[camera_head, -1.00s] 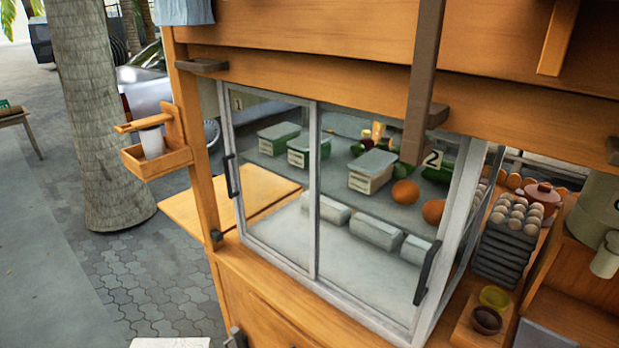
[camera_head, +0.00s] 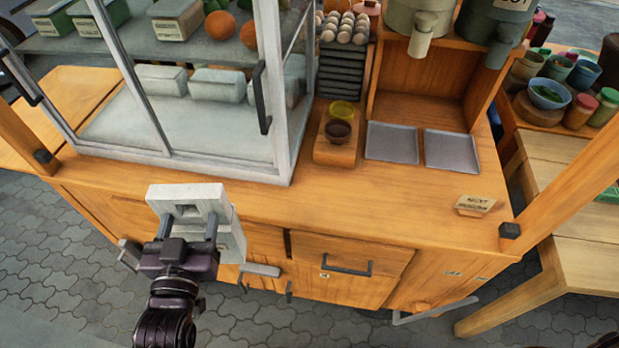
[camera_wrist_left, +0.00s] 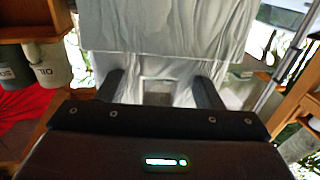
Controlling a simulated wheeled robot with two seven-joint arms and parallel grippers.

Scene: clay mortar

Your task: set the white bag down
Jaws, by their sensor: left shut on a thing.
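The white bag (camera_head: 232,244) is a pale, boxy bag in front of the wooden counter in the head view. My left gripper (camera_head: 188,228) is shut on its upper part, and the bag hangs upright from it at about the height of the counter's front edge. In the left wrist view, the white bag (camera_wrist_left: 165,35) fills the upper middle, with the two dark fingers of my left gripper (camera_wrist_left: 160,92) at its near part. The bag's underside is hidden. My right gripper is not in view.
The wooden counter top (camera_head: 400,195) has a wide bare strip in front. A glass display case (camera_head: 180,110) stands at its left. Two metal trays (camera_head: 391,142), a small wooden stand with bowls (camera_head: 335,148) and a small sign (camera_head: 475,204) sit farther right. Drawer handles (camera_head: 347,268) jut from the front.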

